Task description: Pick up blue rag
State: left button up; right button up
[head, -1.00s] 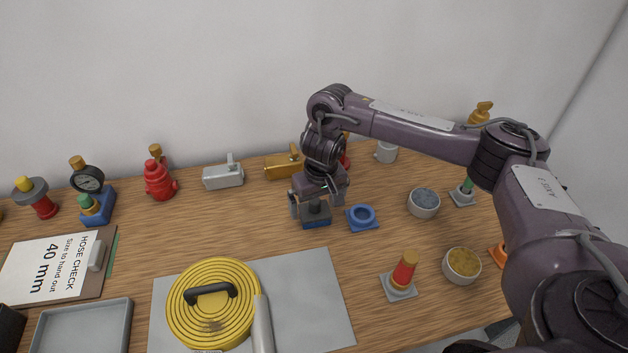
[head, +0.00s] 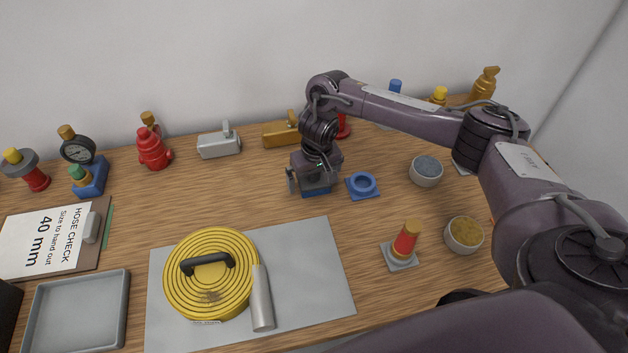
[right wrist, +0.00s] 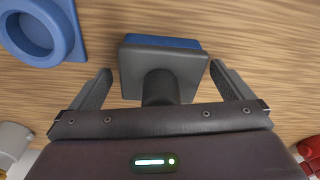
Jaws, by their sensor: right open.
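A blue piece (head: 317,191), which may be the blue rag, lies on the wooden table under my right gripper (head: 316,183). In the right wrist view the blue piece (right wrist: 165,42) shows only as a strip along the far edge of a dark grey block (right wrist: 163,66) with a short round stem. The right gripper (right wrist: 160,70) is open, with one finger on each side of the block and stem and gaps visible. Whether the blue is cloth or a pad fixed to the block, I cannot tell. My left gripper is not in view.
A blue ring dish (head: 362,185) stands close right of the gripper. A yellow hose coil (head: 210,290) and a silver cylinder (head: 261,300) lie on a grey mat (head: 310,270) in front. A red-and-yellow piece (head: 404,243) and bowls (head: 426,171) stand at right. Fittings line the back.

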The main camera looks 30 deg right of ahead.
jog(key=c, duration=0.4)
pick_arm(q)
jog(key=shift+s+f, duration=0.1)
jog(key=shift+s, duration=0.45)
pick_arm(e)
jog(key=c, duration=0.7)
jog(key=shift+r, duration=0.1)
jog(key=shift+r, duration=0.45)
pick_arm(q)
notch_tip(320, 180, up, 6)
jog(key=p, duration=0.6)
pick_arm(e)
jog(key=shift+r, duration=9.55)
